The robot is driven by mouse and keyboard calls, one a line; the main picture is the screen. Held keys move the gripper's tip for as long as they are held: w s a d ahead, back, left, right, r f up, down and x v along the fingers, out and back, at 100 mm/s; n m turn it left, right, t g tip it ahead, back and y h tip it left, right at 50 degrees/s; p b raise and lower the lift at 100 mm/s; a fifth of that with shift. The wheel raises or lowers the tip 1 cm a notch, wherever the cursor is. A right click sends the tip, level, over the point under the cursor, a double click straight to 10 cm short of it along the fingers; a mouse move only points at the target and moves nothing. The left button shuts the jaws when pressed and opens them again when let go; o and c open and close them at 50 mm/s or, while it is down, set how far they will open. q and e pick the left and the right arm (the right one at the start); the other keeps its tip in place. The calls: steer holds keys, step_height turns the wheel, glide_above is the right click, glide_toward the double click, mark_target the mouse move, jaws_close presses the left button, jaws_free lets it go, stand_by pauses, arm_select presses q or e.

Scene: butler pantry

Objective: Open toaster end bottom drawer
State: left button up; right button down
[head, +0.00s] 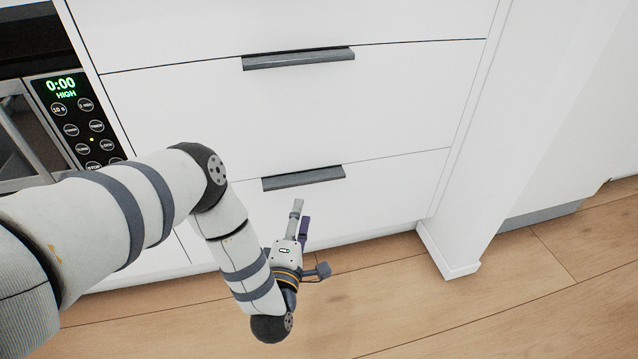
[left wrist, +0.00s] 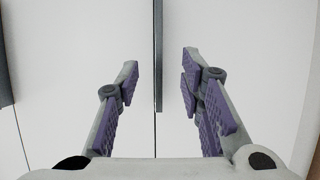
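The bottom drawer (head: 385,195) is a white front below a seam, closed, with a dark bar handle (head: 303,178) near its top edge. My left gripper (head: 301,211) is in front of this drawer, just below the handle in the head view. In the left wrist view the gripper (left wrist: 160,62) is open, its purple-padded fingers apart with nothing gripped. A dark handle bar (left wrist: 158,60) shows between the fingers, along a seam in the white fronts. No finger visibly touches it. My right gripper is not in view.
A white drawer (head: 290,120) with its own dark handle (head: 298,58) sits above. A microwave (head: 75,115) stands at the left, its display reading 0:00. A white end panel (head: 520,120) is at the right. Clear wooden floor (head: 400,290) lies in front.

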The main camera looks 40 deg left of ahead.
mark_target(306, 186)
arm_select(q)
steer(key=b+x, duration=0.2)
steer(key=x, duration=0.7)
steer(key=shift+w+a+f, duration=0.1)
steer(key=shift+a+f, duration=0.05)
steer(key=shift+a, duration=0.05)
steer(key=shift+w+a+b, duration=0.2)
steer(key=shift+w+b, duration=0.1)
steer(key=shift+w, duration=0.15)
jaws_close()
